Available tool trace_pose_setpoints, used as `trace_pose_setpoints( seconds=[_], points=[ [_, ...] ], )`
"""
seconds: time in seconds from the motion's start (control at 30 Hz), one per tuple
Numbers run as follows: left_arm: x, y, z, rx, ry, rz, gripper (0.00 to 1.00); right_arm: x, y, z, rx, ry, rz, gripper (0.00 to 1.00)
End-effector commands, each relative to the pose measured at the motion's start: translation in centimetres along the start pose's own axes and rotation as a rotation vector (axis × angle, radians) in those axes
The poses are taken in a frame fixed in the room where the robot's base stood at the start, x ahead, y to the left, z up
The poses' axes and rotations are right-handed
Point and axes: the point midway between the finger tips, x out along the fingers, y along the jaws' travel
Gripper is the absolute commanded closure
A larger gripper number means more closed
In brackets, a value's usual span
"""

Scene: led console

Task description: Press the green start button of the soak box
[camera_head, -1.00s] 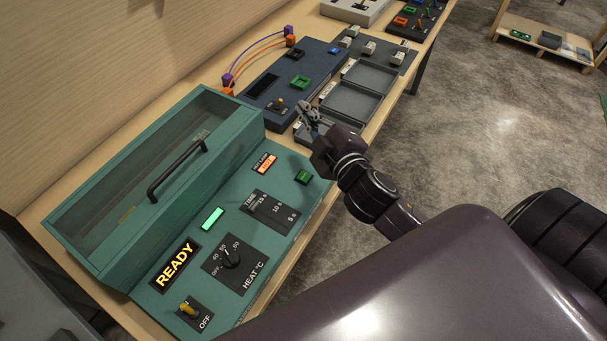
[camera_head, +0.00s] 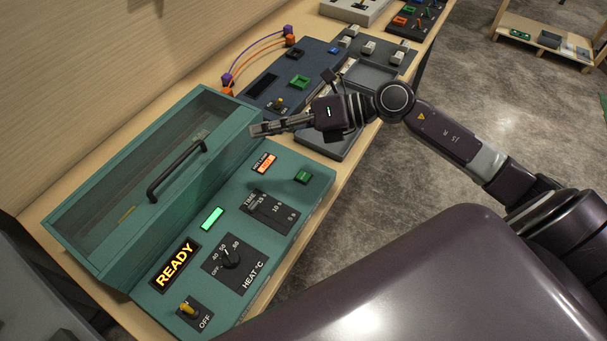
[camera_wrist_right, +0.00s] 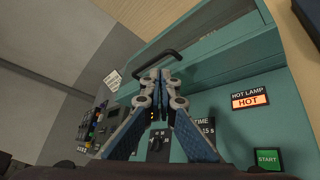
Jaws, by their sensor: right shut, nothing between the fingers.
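The teal soak box (camera_head: 318,190) stands on the bench with its glazed lid (camera_head: 150,185) down and a black handle on it. Its green start button (camera_head: 303,176) is near the right end of the panel; in the right wrist view the button (camera_wrist_right: 267,159), marked START, is at the lower right. My right gripper (camera_head: 254,131) is shut and empty, held above the box near the lid's right end, up and left of the button and apart from it. In the wrist view its fingertips (camera_wrist_right: 160,76) meet before the lid handle. My left gripper is not in view.
The panel has a lit HOT lamp (camera_head: 264,164), a TIME slider (camera_head: 268,209), a HEAT knob (camera_head: 231,258), a READY display (camera_head: 175,265) and a yellow-tipped switch (camera_head: 189,309). A dark console (camera_head: 318,58) with cables and grey trays (camera_head: 368,76) stand beyond the box.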

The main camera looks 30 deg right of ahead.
Motion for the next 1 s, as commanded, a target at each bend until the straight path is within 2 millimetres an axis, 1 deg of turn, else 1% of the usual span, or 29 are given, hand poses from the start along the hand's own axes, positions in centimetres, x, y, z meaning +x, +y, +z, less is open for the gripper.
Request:
trace_pose_setpoints(
  seconds=[0.03,0.2,0.3,0.4,0.57,0.87,1.0],
  points=[
    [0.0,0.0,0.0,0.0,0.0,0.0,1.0,-0.8,-1.3,-0.6,-0.042,0.062,-0.049,1.0],
    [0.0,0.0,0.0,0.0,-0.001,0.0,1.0,-3.7,-5.3,-2.4,-0.131,0.24,-0.19,1.0],
    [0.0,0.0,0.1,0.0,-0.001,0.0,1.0,-5.2,-6.9,-3.0,-0.157,0.311,-0.25,1.0],
    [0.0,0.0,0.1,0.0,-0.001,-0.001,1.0,-6.2,-7.8,-3.3,-0.169,0.349,-0.284,1.0],
    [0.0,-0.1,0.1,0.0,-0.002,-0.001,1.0,-6.7,-8.2,-3.5,-0.174,0.37,-0.301,1.0],
    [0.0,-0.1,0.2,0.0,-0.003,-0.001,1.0,-6.6,-8.2,-3.5,-0.173,0.368,-0.299,1.0],
    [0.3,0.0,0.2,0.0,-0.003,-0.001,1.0,-6.4,-8.6,-3.8,-0.172,0.368,-0.298,1.0]
  ],
)
